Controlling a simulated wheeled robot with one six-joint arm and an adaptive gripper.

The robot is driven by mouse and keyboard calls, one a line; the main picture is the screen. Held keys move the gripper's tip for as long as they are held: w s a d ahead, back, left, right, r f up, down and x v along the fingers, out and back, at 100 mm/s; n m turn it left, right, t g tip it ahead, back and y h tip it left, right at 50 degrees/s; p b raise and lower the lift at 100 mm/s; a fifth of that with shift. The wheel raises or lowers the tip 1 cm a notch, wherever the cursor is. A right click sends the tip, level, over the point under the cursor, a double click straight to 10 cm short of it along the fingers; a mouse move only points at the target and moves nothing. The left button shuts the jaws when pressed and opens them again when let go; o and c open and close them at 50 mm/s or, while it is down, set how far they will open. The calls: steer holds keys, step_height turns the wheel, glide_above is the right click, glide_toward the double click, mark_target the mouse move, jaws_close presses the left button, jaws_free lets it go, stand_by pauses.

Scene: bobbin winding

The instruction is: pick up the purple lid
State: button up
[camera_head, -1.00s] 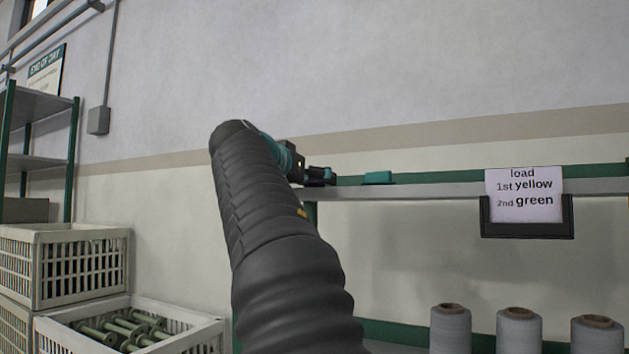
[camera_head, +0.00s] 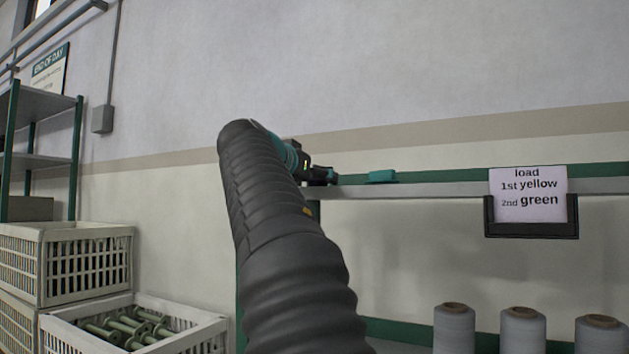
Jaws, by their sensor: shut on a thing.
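My gripper (camera_head: 325,176) is small and dark in the head view, at the left end of the long shelf (camera_head: 410,189), just above its top edge. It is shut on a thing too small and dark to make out. My own arm hides part of the shelf's left end. I see no purple lid that I can tell apart in this view. A small teal block (camera_head: 382,176) lies on the shelf, a little to the right of my gripper and apart from it.
A sign reading "load 1st yellow 2nd green" (camera_head: 528,195) hangs on the shelf front. Several grey thread cones (camera_head: 454,328) stand below at right. A white crate of green bobbins (camera_head: 190,338) and stacked crates (camera_head: 88,262) are at lower left. The shelf right of the teal block looks clear.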

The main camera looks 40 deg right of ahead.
steer(key=r, duration=0.1)
steer(key=r+p, duration=0.1)
steer(key=r, duration=0.1)
steer(key=r+p, duration=0.1)
steer(key=shift+s+a+r, duration=0.1)
steer(key=shift+s+r, duration=0.15)
steer(key=shift+s, duration=0.05)
steer(key=s+a+r, duration=0.4)
steer(key=s+r, duration=0.2)
steer(key=s, duration=0.4)
steer(key=shift+s+p, duration=0.15)
steer(key=shift+p, duration=0.2)
steer(key=w+d+f, duration=0.1)
steer(key=w+f, duration=0.1)
steer(key=w, duration=0.1)
steer(key=w+d+f, duration=0.1)
steer(key=w+f, duration=0.1)
steer(key=w, duration=0.1)
steer(key=w+d+f+b, duration=0.1)
steer(key=w+d+f, duration=0.1)
steer(key=w, duration=0.2)
steer(key=shift+f, duration=0.15)
steer(key=f, duration=0.1)
steer(key=f+b, duration=0.1)
steer(key=f, duration=0.1)
steer(key=shift+w+d+f, duration=0.1)
steer(key=shift+w, duration=0.3)
steer(key=shift+f+b, duration=0.5)
steer(key=shift+f, duration=0.2)
steer(key=shift+r, duration=0.15)
